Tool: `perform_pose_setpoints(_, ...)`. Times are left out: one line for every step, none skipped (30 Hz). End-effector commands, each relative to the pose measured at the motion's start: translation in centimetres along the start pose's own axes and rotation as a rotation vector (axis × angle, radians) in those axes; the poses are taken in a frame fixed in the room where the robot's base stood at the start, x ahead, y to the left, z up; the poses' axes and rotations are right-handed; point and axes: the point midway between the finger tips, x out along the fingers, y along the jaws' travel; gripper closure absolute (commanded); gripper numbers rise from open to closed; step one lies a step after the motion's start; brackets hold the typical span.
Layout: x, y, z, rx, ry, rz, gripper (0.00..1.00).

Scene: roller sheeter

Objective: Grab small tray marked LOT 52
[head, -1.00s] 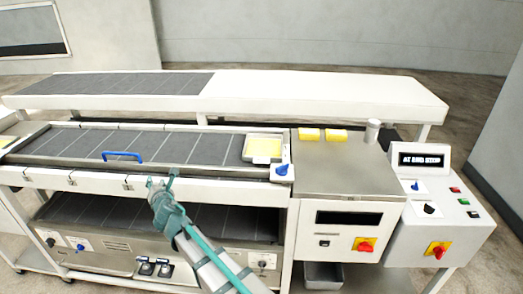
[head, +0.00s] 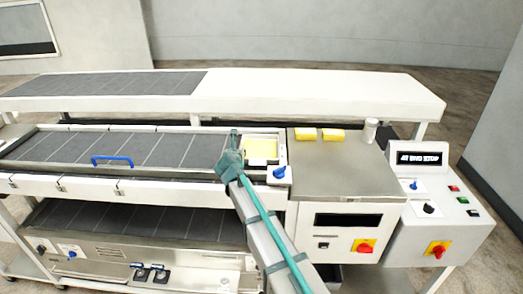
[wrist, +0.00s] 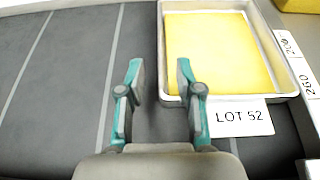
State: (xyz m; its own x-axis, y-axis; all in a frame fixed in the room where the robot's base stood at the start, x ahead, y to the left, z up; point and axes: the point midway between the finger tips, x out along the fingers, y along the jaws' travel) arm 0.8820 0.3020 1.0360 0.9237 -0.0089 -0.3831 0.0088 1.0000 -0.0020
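The small tray (wrist: 228,98) is a shallow white tray with a yellow sheet (wrist: 212,50) inside. A white tag reading LOT 52 (wrist: 243,117) hangs at its near edge. In the head view the tray (head: 264,161) sits at the right end of the grey belt.
The grey belt (head: 130,148) with a blue handle (head: 112,161) stretches left. A blue knob (head: 280,172) sits just right of the tray. Yellow blocks (head: 319,135) and a white cylinder (head: 371,131) stand on the steel housing (head: 345,165).

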Motion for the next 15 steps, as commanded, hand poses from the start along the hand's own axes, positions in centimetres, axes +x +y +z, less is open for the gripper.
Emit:
perform_pose_setpoints(1.0, 0.1, 0.2, 0.000, 0.002, -0.002, 0.65)
perform_pose_setpoints(1.3, 0.0, 0.2, 0.001, 0.002, -0.002, 0.65)
perform_pose_setpoints(1.7, 0.0, 0.1, 0.001, 0.001, -0.001, 0.65)
perform_pose_setpoints(1.9, 0.0, 0.1, 0.001, 0.001, -0.001, 0.65)
perform_pose_setpoints(2.0, 0.0, 0.1, 0.002, 0.001, -0.001, 0.65)
perform_pose_setpoints(2.2, 0.0, 0.1, 0.002, 0.000, 0.000, 0.65)
perform_pose_setpoints(2.3, 0.0, 0.1, 0.002, 0.000, 0.000, 0.65)
perform_pose_setpoints(2.4, 0.0, 0.2, 0.002, 0.000, 0.000, 0.65)
perform_pose_setpoints(2.7, 0.0, 0.3, 0.001, 0.000, 0.000, 0.65)
perform_pose_setpoints(2.9, 0.0, 0.4, 0.001, 0.000, 0.000, 0.65)
perform_pose_setpoints(3.3, 0.0, 0.5, 0.001, 0.000, -0.001, 0.65)
perform_pose_setpoints(3.8, 0.1, 0.6, 0.001, 0.001, -0.001, 0.65)
perform_pose_setpoints(4.2, 0.1, 0.6, 0.000, 0.001, -0.001, 0.65)
perform_pose_setpoints(4.6, 0.1, 0.7, 0.000, 0.001, -0.001, 0.65)
perform_pose_setpoints(5.2, 0.1, 0.9, 0.000, 0.001, -0.001, 0.65)
